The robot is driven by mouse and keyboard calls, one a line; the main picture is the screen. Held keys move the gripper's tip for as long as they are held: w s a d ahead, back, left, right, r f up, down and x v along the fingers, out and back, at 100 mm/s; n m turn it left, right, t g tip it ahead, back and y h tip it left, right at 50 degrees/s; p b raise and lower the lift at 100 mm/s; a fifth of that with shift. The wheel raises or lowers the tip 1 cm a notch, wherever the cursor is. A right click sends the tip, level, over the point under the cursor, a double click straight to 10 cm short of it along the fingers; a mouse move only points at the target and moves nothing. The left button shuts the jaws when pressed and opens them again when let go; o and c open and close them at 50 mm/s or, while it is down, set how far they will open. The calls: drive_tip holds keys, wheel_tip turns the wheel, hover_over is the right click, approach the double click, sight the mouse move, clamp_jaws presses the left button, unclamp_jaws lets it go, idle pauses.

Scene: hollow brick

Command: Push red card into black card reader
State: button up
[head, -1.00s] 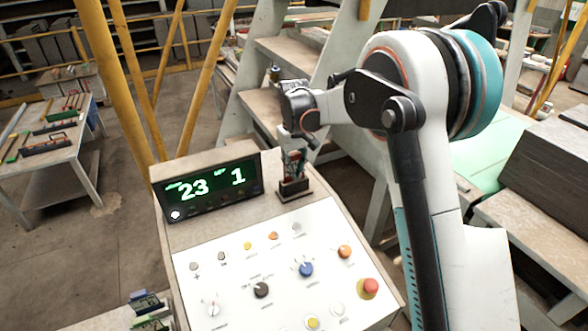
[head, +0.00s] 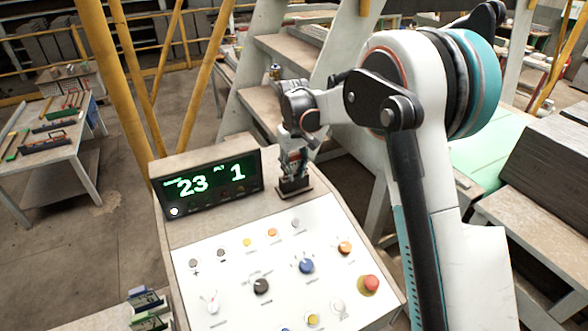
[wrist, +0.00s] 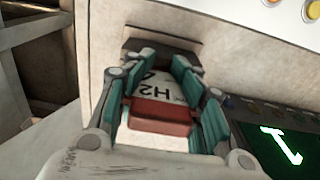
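The red card (wrist: 160,117) has a red band and a white part marked "H2" in the wrist view. It stands upright between my gripper's teal-padded fingers, which press at its two side edges. My gripper (head: 293,172) points down, right above the black card reader (head: 295,189). The reader also shows at the top of the wrist view (wrist: 160,46). The card's far end is at the reader's slot; how deep it sits is hidden by the fingertips.
The reader stands on a console with a green display (head: 212,185) reading 23 and 1 at its left. A white button panel (head: 270,265) with knobs and a red stop button (head: 370,283) lies in front. Metal stairs (head: 285,50) rise behind. Other cards (head: 147,300) stand at lower left.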

idle(0.3)
wheel_tip(320, 180, up, 12)
idle(0.5)
